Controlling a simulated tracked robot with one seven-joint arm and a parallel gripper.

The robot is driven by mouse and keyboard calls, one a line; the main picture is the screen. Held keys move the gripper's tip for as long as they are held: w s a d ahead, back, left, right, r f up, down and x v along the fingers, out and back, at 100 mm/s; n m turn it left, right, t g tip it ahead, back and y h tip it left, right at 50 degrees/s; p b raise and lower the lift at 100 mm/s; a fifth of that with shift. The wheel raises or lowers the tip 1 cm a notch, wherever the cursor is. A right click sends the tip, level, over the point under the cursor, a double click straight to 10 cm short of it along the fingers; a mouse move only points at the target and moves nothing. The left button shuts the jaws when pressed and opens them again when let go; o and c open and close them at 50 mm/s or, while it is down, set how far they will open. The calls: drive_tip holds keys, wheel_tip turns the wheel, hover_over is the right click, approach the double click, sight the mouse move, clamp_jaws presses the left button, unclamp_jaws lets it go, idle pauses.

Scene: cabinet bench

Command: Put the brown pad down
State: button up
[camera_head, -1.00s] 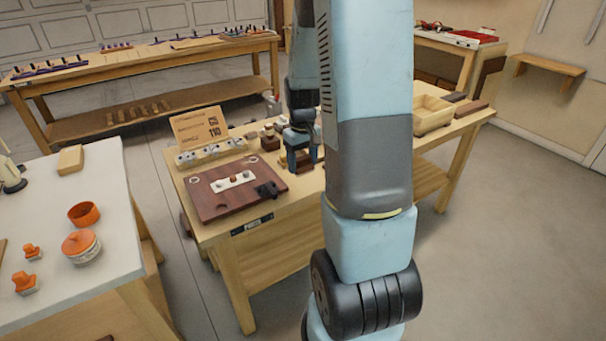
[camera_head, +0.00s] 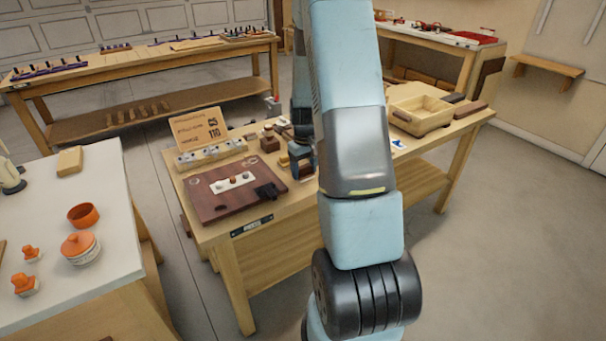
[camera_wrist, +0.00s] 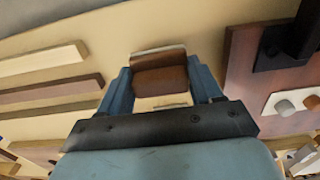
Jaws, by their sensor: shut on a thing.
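The brown pad (camera_wrist: 160,78) is between the two blue fingers of my gripper (camera_wrist: 161,84) in the wrist view. The gripper is shut on it. The pad shows a darker, reddish face and a lighter brown edge, above a pale wooden surface. I cannot tell whether its underside touches that surface. In the head view my gripper (camera_head: 302,163) is low over the middle of the workbench, right of the dark red board, and partly hidden by my arm. The pad is hard to make out there.
The dark red board (camera_head: 215,203) carries a white strip with knobs and a black part. Small blocks (camera_head: 269,144) stand close to the gripper. An open wooden box (camera_head: 421,113) is at the bench's right. Several bars (camera_wrist: 50,89) lie left in the wrist view.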

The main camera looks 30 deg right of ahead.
drive_tip(key=shift+f, duration=0.95)
drive_tip(key=o, duration=1.4)
